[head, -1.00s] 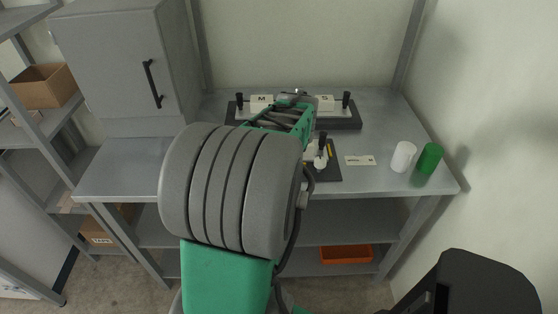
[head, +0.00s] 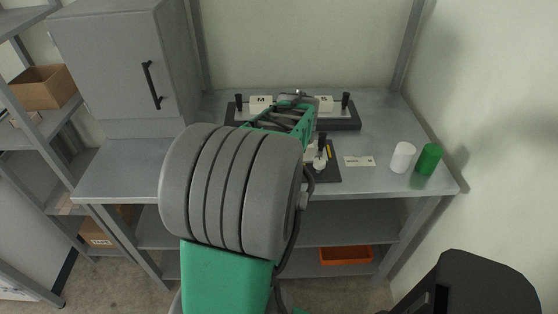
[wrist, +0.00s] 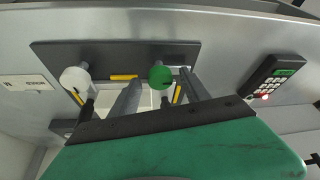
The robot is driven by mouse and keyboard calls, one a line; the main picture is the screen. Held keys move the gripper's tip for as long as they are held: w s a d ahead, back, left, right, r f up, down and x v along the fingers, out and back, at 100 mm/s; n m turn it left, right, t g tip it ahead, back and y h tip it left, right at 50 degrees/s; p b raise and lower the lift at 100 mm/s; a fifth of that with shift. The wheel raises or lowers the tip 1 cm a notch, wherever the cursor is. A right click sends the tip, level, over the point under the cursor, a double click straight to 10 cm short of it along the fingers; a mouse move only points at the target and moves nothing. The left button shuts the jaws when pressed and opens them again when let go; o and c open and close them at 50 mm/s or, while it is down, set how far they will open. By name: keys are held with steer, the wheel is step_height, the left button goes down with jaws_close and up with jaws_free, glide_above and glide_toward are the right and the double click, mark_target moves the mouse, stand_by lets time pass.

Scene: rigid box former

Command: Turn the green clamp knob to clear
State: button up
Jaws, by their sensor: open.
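The green clamp knob (wrist: 160,76) shows in the wrist view on a dark plate (wrist: 110,54). A black mark is on its face. My gripper (wrist: 160,82) is open, with its two grey fingers apart on the left and right of the green knob. I cannot tell whether either finger touches it. A white knob (wrist: 75,78) stands to the left on the same plate, outside the fingers. Yellow marks lie beside both knobs. In the head view, my arm hides the green knob and fingertips; the white knob (head: 320,165) shows at the arm's right.
A keypad (wrist: 273,77) with a green display is at the right in the wrist view. On the bench stand a white cylinder (head: 403,157) and a green cylinder (head: 429,159). A label card (head: 359,161) lies left of them. A grey cabinet (head: 125,70) is at the back left.

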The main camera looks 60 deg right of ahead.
steer(key=shift+r, duration=0.15)
steer(key=v, duration=0.7)
steer(key=shift+r, duration=0.3)
steer(key=shift+a, duration=0.1)
